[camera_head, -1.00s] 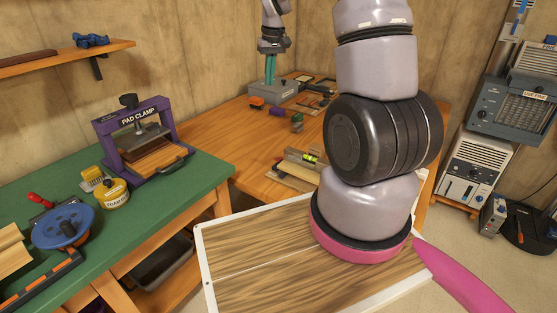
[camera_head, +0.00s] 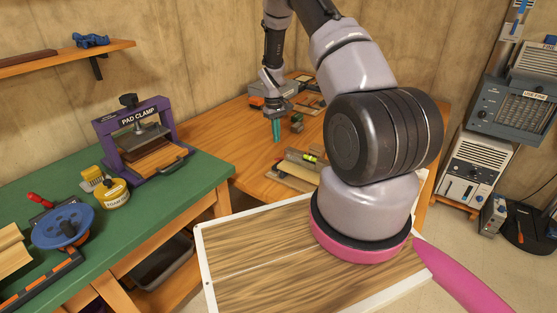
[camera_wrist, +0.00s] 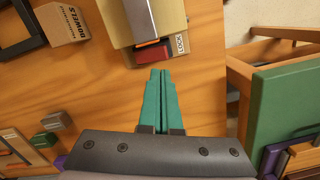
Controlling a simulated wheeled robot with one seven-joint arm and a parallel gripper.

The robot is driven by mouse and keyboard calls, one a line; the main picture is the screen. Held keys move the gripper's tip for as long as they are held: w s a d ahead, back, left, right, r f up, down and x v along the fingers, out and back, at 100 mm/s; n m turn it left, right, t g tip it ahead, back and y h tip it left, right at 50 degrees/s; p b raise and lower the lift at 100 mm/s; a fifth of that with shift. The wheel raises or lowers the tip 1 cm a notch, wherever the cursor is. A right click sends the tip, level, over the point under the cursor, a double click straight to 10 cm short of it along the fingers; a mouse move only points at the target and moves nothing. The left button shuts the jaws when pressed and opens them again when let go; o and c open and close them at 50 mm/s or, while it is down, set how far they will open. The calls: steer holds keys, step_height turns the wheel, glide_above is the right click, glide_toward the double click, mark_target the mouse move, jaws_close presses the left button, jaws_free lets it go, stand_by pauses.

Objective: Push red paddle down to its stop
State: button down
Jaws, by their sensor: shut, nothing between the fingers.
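My gripper (camera_wrist: 160,72) has teal fingers, shut and empty, with tips just below the paddle in the picture; contact cannot be told. In the head view my gripper (camera_head: 277,138) points down above the wooden bench, behind what looks like the same device (camera_head: 290,178). I cannot make out the paddle there.
The wooden bench (camera_head: 222,128) has clear room left of my gripper. A dowels box (camera_wrist: 63,22) and several small blocks (camera_wrist: 55,121) lie on it in the wrist view. The green table (camera_head: 190,190) with the purple pad clamp (camera_head: 135,135) stands at left.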

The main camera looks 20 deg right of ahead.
steer(key=shift+s+d+f, duration=0.1)
steer(key=shift+s+f, duration=0.1)
steer(key=shift+f, duration=1.55)
steer(key=shift+s+f, duration=0.15)
steer(key=shift+f, duration=1.55)
steer(key=shift+f, duration=1.3)
steer(key=shift+w+a+r, duration=0.2)
steer(key=shift+w+r, duration=0.1)
steer(key=shift+w, duration=0.45)
steer(key=shift+w+a+r, duration=0.15)
steer(key=shift+w+r, duration=0.1)
steer(key=shift+w, duration=0.5)
steer(key=shift+r, duration=0.1)
step_height(320, 180, up, 10)
steer(key=w, duration=0.1)
steer(key=shift+a+r, duration=0.15)
steer(key=shift+r, duration=0.1)
